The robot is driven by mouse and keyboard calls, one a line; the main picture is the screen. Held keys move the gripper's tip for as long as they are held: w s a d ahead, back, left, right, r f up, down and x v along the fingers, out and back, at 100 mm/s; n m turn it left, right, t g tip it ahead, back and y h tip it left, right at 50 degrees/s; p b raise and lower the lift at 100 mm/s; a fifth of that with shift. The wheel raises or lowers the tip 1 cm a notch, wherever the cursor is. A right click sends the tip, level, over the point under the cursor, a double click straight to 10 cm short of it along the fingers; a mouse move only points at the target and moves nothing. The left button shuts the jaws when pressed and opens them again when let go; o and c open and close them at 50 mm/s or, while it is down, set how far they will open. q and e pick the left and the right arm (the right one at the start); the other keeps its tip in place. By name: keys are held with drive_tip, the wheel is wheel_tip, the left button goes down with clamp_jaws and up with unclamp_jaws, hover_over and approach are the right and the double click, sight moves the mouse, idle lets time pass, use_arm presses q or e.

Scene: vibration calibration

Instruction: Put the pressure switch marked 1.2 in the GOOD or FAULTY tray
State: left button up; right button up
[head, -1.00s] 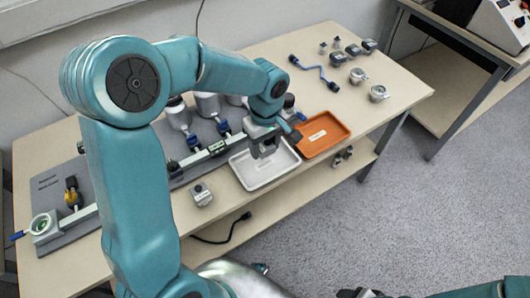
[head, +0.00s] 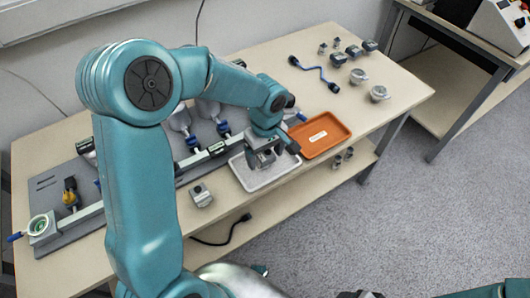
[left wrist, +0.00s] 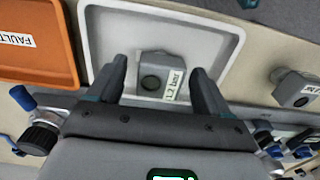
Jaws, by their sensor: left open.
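The pressure switch marked 1.2 bar (left wrist: 160,78) is a small grey box with a dark round port. In the left wrist view it lies inside the white tray (left wrist: 222,42), between my spread fingers. My left gripper (head: 264,163) is open over the white tray (head: 247,184) in the head view and hides most of the switch there; it also shows in the left wrist view (left wrist: 158,82). The orange tray (head: 336,131) is beside the white one, and its label reads FAULT in part in the left wrist view (left wrist: 40,50). My right gripper (head: 366,294) barely shows at the bottom edge.
Another grey switch (head: 201,195) stands on the table left of the white tray, also in the left wrist view (left wrist: 295,88). A grey panel with fittings (head: 70,220) lies behind. A blue cable (head: 316,71) and several small parts lie at the far right.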

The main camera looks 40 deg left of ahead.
sight(266, 154)
use_arm(q)
drive_tip(key=shift+r, duration=0.35)
wheel_tip(266, 154, up, 12)
drive_tip(key=p, duration=0.1)
drive_tip(key=shift+f+p, duration=0.15)
drive_tip(key=shift+p, duration=0.2)
